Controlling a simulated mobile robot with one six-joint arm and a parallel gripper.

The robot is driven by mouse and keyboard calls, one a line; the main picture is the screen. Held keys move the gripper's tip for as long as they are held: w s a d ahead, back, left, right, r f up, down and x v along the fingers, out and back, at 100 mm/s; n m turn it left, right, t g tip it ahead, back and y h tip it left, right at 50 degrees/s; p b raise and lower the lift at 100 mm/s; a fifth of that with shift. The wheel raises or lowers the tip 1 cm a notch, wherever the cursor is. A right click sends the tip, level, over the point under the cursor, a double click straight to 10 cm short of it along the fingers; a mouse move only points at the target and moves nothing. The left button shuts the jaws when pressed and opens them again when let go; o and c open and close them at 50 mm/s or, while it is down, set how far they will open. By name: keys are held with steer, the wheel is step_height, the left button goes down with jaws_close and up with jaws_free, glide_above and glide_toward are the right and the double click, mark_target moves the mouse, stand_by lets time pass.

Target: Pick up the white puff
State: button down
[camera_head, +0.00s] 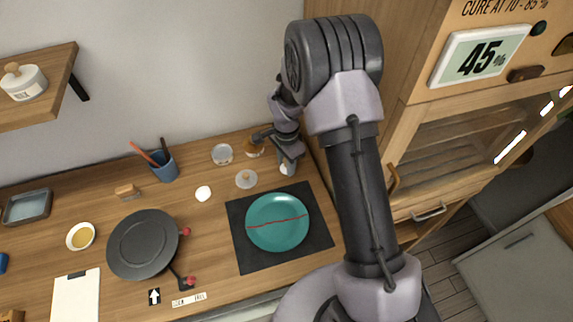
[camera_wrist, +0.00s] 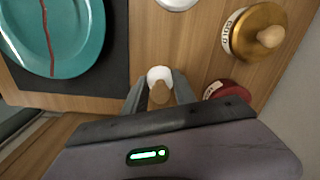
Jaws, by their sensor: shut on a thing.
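The white puff (camera_wrist: 160,73) with its tan wooden knob sits between the two fingers of my gripper (camera_wrist: 157,88) in the wrist view. The fingers are shut on it. In the head view my gripper (camera_head: 290,160) is at the back right of the wooden counter, and the pale puff (camera_head: 287,169) shows just below it. It is behind the upper edge of the black mat. Whether the puff touches the counter I cannot tell.
A teal plate (camera_head: 278,222) with a red seam lies on a black mat (camera_head: 243,259). A gold-lidded jar (camera_wrist: 262,32) and a dark red round thing (camera_wrist: 229,90) stand near the puff. A black round turntable (camera_head: 143,245) lies left. A wooden cabinet stands right.

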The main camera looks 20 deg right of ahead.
step_height(320, 180, up, 3)
steer(key=shift+f+p, duration=0.1)
steer(key=shift+p, duration=0.3)
steer(key=shift+s+r, duration=0.2)
steer(key=shift+s, duration=0.45)
steer(key=s, duration=1)
steer(key=s+r, duration=0.1)
steer(key=s, duration=0.3)
steer(key=shift+s+r+p, duration=0.1)
steer(key=shift+s+p, duration=0.25)
steer(key=shift+s, duration=0.05)
steer(key=c, duration=1.6)
jaws_free()
jaws_close()
